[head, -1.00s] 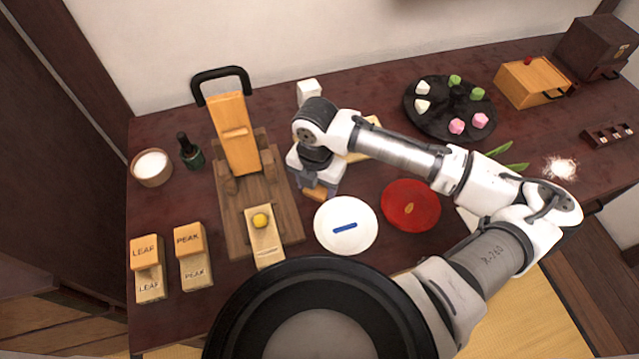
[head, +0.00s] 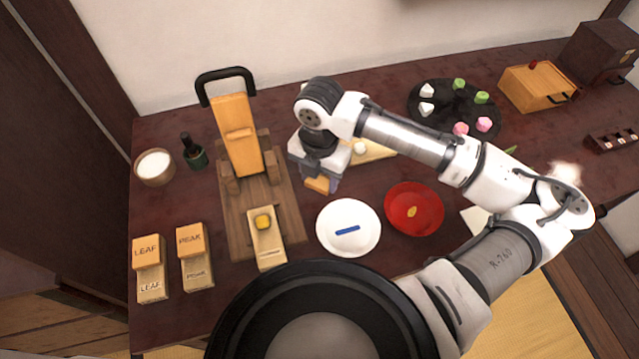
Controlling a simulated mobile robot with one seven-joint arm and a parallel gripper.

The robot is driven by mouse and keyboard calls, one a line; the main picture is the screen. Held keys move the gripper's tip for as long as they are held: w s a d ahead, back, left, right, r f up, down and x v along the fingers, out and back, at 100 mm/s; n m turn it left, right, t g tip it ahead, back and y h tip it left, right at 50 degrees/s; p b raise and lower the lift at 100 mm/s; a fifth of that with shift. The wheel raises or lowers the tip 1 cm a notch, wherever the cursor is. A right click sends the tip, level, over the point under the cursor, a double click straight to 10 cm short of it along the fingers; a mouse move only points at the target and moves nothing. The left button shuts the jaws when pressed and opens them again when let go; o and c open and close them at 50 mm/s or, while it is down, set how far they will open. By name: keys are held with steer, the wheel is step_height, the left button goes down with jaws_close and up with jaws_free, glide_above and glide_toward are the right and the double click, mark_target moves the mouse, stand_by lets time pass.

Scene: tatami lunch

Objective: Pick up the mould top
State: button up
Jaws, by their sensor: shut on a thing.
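The mould top (head: 317,186) is an orange wooden block. My gripper (head: 320,180) is shut on it and holds it just behind the white plate. Only the block's lower part shows below the fingers; the rest is hidden by my gripper. It appears to be a little above the table. A pale mould base (head: 270,254) with a yellow piece (head: 263,221) on it lies at the front of the wooden press (head: 240,140), left of my gripper.
A white plate (head: 348,246) with a blue strip and a red plate (head: 414,230) stand in front. LEAF blocks (head: 146,250) and PEAK blocks (head: 190,240) are at left. A dark round tray (head: 455,127) and a pale board (head: 385,150) lie to the right.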

step_height(320, 180, up, 16)
steer(key=shift+f, duration=0.15)
